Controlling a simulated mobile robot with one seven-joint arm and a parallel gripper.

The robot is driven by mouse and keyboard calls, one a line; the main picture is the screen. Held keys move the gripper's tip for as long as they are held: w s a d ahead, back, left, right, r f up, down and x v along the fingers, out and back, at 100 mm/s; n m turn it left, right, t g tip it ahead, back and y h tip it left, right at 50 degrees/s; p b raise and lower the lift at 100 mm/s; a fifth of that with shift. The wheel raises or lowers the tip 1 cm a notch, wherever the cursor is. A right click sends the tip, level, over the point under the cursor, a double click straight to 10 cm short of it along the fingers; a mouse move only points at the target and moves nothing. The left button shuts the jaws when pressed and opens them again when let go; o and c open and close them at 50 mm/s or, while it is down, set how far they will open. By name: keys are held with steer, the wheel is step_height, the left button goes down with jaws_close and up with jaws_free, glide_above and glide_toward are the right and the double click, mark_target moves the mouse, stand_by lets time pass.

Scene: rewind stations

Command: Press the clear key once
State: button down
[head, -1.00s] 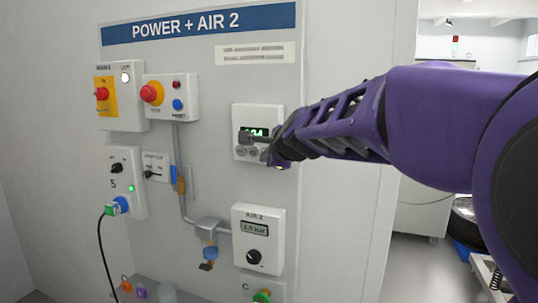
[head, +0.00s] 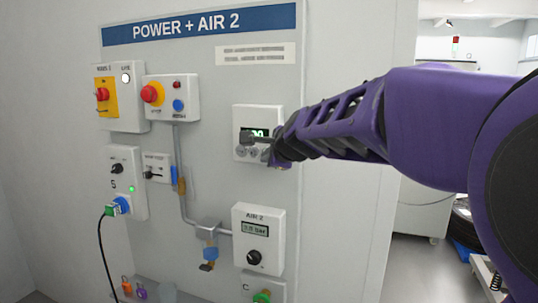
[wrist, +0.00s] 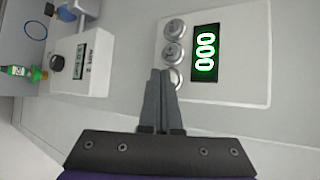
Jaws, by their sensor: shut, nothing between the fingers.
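A white counter box (head: 240,113) is on the panel in the head view, with a lit green display above a row of round grey keys. In the wrist view the display (wrist: 205,53) reads 000. Three round keys show beside it: an end key (wrist: 174,28), a middle key (wrist: 173,53) and a third key (wrist: 175,76) partly hidden by my fingers. The key labels are too small to read. My gripper (wrist: 160,71) is shut and empty, its tips by the third key; I cannot tell whether they touch. In the head view my gripper (head: 246,137) partly covers the box.
The AIR 2 box (head: 258,213) with its knob is below the counter box. A red-knobbed box (head: 185,84) and pipework are to the left. A paper label strip (head: 258,54) is above. The panel right of the counter box is bare.

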steer(key=shift+s+a, duration=0.15)
steer(key=shift+s, duration=0.4)
steer(key=shift+s, duration=0.1)
steer(key=s+p, duration=0.1)
steer(key=s+a+p, duration=0.1)
steer(key=s, duration=0.1)
steer(key=s+a+p, duration=0.1)
steer(key=shift+s+r, duration=0.1)
steer(key=shift+s, duration=0.25)
steer(key=shift+w+d, duration=0.1)
stand_by(0.3)
